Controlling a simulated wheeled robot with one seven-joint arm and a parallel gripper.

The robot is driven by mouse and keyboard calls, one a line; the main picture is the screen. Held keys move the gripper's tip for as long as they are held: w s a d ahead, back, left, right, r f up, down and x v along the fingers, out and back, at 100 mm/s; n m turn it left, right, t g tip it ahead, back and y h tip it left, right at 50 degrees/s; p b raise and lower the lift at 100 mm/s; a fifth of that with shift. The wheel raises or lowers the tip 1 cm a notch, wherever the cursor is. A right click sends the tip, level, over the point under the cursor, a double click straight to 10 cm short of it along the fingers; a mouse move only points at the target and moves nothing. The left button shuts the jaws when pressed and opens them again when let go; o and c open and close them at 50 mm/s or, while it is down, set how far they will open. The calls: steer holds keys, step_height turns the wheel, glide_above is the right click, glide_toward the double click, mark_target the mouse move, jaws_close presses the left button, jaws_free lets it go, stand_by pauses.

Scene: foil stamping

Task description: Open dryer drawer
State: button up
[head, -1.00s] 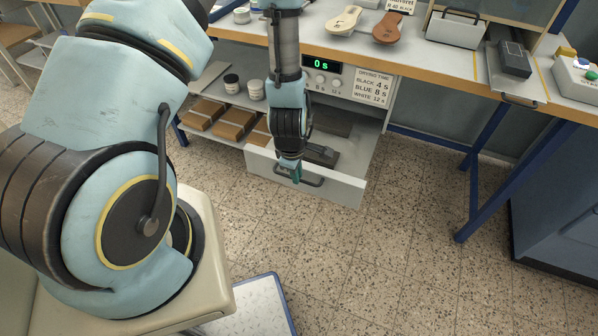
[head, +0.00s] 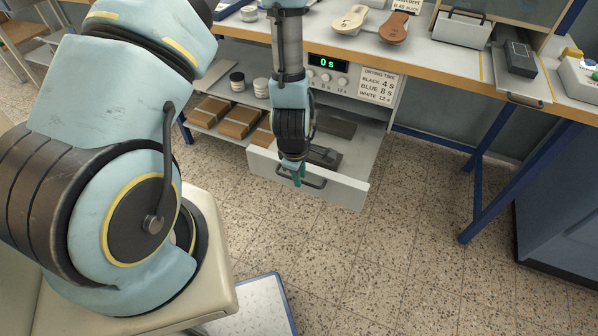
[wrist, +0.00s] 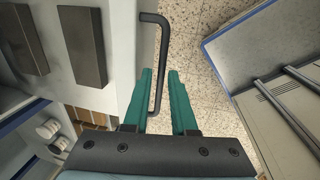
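The dryer (head: 350,80) is under the bench top, with a green "0 s" display and knobs. Its drawer (head: 340,190) at the bottom is pulled out, with its inside in view. The dark bar handle (head: 318,183) is on the drawer front; in the wrist view the handle (wrist: 163,50) runs between my teal fingers. My gripper (head: 299,172) is at the handle, pointing down. In the wrist view my gripper (wrist: 160,75) is open, with a gap between the fingers around the bar. I cannot tell whether a finger touches it.
Two dark blocks (wrist: 82,45) lie in the drawer. Blue table legs (head: 485,185) stand to the right. The floor (head: 400,240) in front of the drawer is clear.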

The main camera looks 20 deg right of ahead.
step_height(320, 180, up, 11)
steer(key=s+a+b, duration=0.1)
steer(key=shift+s+a+f, duration=0.15)
steer(key=shift+s+f, duration=0.05)
steer(key=shift+s, duration=0.05)
stand_by(0.6)
steer(key=w+a+r+m, duration=0.2)
steer(key=a+r+m, duration=0.3)
steer(key=a+r, duration=0.3)
steer(key=w+a+r+m+y, duration=0.1)
steer(key=w+a+r+m, duration=0.2)
steer(key=a+r, duration=0.6)
steer(key=a+m, duration=0.2)
steer(key=a, duration=0.3)
steer(key=shift+a+r+m, duration=0.2)
steer(key=shift+r+m, duration=0.05)
steer(key=shift+m, duration=0.15)
